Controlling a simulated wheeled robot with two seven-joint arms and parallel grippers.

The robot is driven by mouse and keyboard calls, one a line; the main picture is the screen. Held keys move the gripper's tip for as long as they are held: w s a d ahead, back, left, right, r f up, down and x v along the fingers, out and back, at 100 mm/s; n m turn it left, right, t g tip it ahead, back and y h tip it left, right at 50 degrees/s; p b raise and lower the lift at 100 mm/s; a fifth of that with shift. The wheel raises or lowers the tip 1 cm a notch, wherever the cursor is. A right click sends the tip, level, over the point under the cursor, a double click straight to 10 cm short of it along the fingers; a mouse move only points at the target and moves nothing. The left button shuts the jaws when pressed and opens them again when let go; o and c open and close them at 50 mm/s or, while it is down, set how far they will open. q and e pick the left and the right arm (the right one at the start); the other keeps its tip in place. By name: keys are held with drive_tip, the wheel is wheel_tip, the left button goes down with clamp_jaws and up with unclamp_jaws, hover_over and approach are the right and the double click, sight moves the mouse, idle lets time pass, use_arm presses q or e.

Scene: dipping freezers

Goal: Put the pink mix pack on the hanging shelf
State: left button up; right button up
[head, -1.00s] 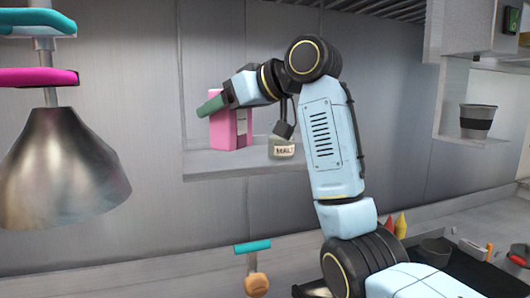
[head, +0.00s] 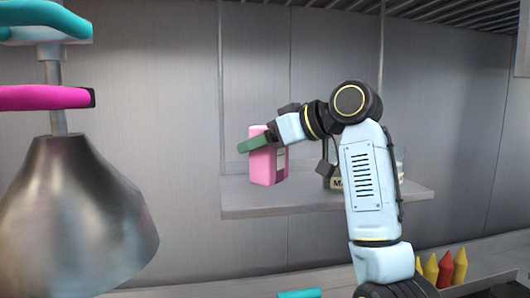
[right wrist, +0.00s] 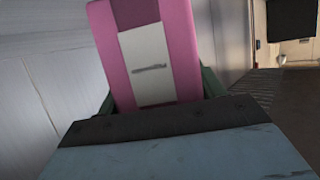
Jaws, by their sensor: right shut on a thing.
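The pink mix pack (head: 262,168) is a pink box, seen in the head view at the left part of the hanging shelf (head: 270,203). My right gripper (head: 259,144) is shut on its upper part, with a green finger across the front. The pack's lower end shows against the shelf top; I cannot tell whether it touches. In the right wrist view the pack (right wrist: 112,45) stands between the green fingers, its pale label facing the camera. My left gripper is not in view.
Labelled jars (head: 335,183) stand on the shelf, partly hidden behind my right arm. A metal lamp shade (head: 70,225) hangs at the left, near a pink-handled item (head: 45,98). Red and yellow bottles (head: 445,270) stand at the lower right. The shelf's left front is bare.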

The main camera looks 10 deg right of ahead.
drive_tip(key=shift+s+f, duration=0.1)
drive_tip(key=shift+f, duration=1)
drive_tip(key=o, duration=1.3)
drive_tip(key=shift+f, duration=0.15)
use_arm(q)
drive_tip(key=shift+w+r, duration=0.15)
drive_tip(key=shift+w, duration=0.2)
